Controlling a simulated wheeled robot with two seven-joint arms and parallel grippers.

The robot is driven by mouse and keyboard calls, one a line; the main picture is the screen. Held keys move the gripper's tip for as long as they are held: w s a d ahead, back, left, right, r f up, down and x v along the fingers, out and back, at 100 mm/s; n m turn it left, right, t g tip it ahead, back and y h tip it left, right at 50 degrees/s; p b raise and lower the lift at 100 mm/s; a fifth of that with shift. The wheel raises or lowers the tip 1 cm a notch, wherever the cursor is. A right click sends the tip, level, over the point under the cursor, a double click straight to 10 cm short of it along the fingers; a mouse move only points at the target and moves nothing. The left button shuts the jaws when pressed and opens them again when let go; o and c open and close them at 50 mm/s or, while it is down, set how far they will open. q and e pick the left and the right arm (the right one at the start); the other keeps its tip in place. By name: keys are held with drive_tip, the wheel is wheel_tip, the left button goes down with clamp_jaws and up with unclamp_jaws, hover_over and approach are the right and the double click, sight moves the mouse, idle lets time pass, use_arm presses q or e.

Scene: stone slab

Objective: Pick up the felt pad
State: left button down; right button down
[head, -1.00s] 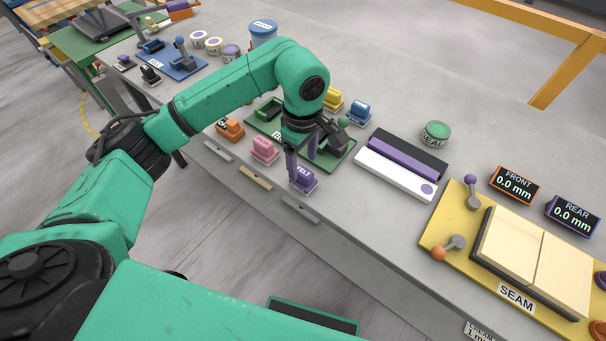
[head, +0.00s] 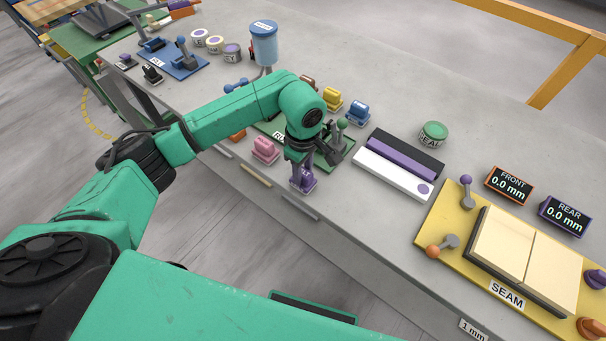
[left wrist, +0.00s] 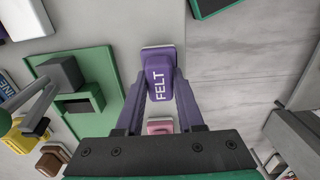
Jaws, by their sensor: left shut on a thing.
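The felt pad is a purple block (left wrist: 160,75) lettered FELT on a pale base. In the left wrist view it sits between the two fingers of my left gripper (left wrist: 162,90), which is shut on it. In the head view the felt pad (head: 303,181) is near the slab's front edge, partly covered by the fingers of my left gripper (head: 300,172) above it. I cannot tell whether its base touches the slab. My right gripper is not in view.
A pink pad (head: 265,150) stands close to the left of the felt pad. A green fixture (head: 341,148) with a knobbed lever lies just behind. A white and purple strip (head: 395,172) lies to the right. The yellow SEAM fixture (head: 440,232) is farther right.

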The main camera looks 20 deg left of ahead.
use_arm(q)
drive_tip(key=shift+r, duration=0.55)
wheel_tip(320, 180, up, 10)
drive_tip(key=r+b, duration=0.1)
drive_tip(key=b, duration=0.2)
wheel_tip(320, 180, up, 8)
hover_over(303, 171)
drive_tip(key=shift+s+p, duration=0.1)
drive_tip(key=shift+p, duration=0.25)
drive_tip(key=c, duration=1.3)
unclamp_jaws()
clamp_jaws()
